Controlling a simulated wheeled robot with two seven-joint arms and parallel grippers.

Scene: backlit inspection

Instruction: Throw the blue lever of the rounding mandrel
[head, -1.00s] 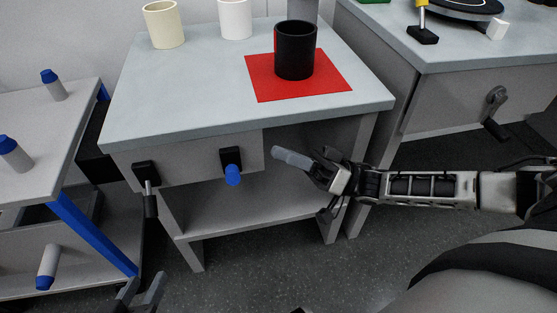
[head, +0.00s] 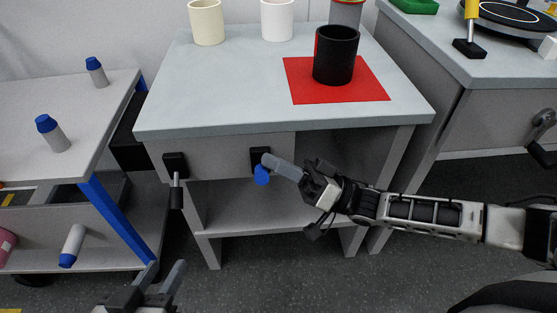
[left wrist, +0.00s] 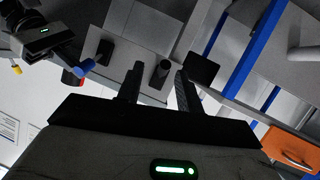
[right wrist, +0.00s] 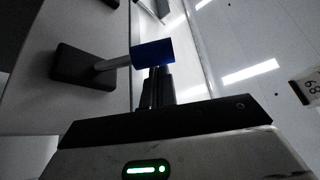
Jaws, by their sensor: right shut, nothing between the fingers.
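The blue lever (head: 261,176) hangs from a black plate on the front panel of the grey bench. In the right wrist view its blue grip (right wrist: 153,53) sits on a grey shaft from the black plate. My right gripper (head: 269,163) is shut and empty. Its fingertips overlap the lever's right side in the head view and lie against or just short of the blue grip in the right wrist view; I cannot tell whether they touch. My left gripper (head: 167,268) is open and empty, low in front of the bench; the left wrist view shows its spread fingers (left wrist: 157,88).
A black-handled lever (head: 176,190) hangs left of the blue one. On the bench (head: 225,90), a black cylinder (head: 335,58) stands on a red mat (head: 308,93), with cream (head: 206,22) and white (head: 277,20) cups behind. A side table (head: 25,100) holds blue-capped pieces.

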